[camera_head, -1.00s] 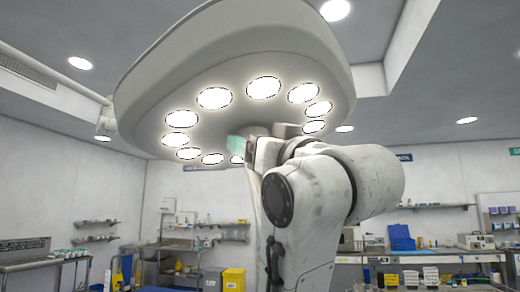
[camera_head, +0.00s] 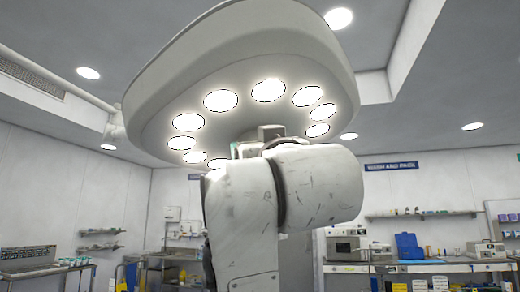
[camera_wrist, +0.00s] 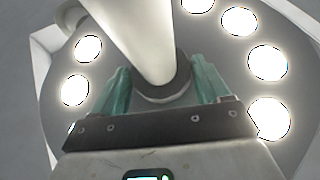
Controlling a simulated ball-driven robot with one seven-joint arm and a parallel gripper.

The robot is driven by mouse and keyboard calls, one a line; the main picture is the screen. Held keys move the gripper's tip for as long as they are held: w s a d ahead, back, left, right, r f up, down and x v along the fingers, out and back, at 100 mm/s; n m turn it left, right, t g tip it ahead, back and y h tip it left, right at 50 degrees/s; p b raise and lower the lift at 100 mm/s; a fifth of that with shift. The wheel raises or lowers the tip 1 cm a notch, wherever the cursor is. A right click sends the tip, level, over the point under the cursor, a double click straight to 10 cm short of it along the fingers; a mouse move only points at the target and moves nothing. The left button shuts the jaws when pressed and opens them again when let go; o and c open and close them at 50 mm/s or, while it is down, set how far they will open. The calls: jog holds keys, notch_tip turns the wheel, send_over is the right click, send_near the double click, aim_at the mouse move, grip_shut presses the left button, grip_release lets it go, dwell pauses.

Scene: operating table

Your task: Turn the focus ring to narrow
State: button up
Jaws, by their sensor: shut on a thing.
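The surgical lamp (camera_head: 250,40) hangs overhead with a circle of lit bulbs on its underside. In the wrist view, its white central handle (camera_wrist: 132,35) runs down to a dark grey ring (camera_wrist: 163,88), which I take for the focus ring. My gripper (camera_wrist: 163,85) has its teal fingers on the left and right of this ring and is shut on it. In the head view my own arm hides the ring, the handle and nearly all of the gripper. No narrow or wide marking can be read.
The lamp's underside (camera_wrist: 235,65) lies close around the gripper. Benches and shelves with supplies line the walls, with a blue box (camera_head: 408,246) at the right. They are well away from the lamp.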

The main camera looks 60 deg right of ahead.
jog(key=o, duration=1)
jog(key=shift+o, duration=0.2)
jog(key=b+v, duration=0.2)
jog(key=v, duration=0.8)
jog(key=shift+s+a+f+b, duration=0.15)
jog(key=shift+s+a+b, duration=0.1)
jog(key=shift+b, duration=0.15)
